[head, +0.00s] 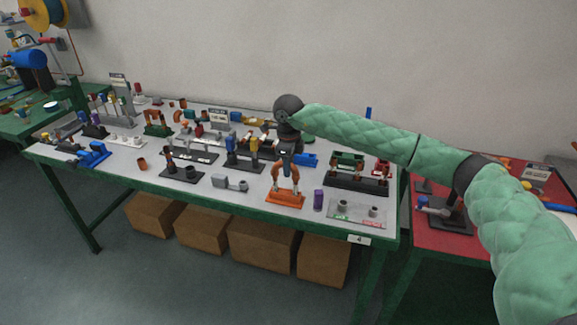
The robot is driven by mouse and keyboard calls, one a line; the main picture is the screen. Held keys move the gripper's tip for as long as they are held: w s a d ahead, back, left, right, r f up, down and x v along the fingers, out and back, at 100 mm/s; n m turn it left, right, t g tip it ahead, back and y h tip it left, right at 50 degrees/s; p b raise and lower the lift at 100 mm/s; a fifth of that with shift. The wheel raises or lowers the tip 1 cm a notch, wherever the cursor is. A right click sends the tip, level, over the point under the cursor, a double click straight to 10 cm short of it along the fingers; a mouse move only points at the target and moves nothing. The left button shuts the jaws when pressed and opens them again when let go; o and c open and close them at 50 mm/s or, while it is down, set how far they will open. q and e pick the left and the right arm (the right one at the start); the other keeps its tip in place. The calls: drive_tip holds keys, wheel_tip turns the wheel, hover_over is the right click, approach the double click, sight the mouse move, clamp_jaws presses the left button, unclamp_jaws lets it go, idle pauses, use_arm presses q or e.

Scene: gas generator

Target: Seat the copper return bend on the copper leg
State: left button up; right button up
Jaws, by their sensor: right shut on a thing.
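My right gripper (286,158) points down over the front middle of the grey table. It is shut on the copper return bend (278,172), which shows as a small copper arch just under the fingers. Copper legs (297,183) stand upright on an orange base (285,199) directly below. The bend is at or very close to the leg tops; at this size I cannot tell whether it touches or is seated. The fingers hide part of the bend. My left gripper is not in view.
A purple block (318,200) stands close to the right of the orange base. A grey plate with two short posts (357,213) lies farther right. A black stand with a green block (347,160) is behind. Several racks and fittings crowd the left side.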

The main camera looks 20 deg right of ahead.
drive_tip(key=shift+f+b, duration=0.35)
drive_tip(key=shift+f, duration=0.2)
drive_tip(key=o, duration=0.9)
drive_tip(key=shift+o, duration=0.2)
drive_tip(key=shift+r, duration=0.55)
wheel_tip(320, 180, up, 7)
drive_tip(key=shift+f+b, duration=0.1)
drive_tip(key=shift+b, duration=0.95)
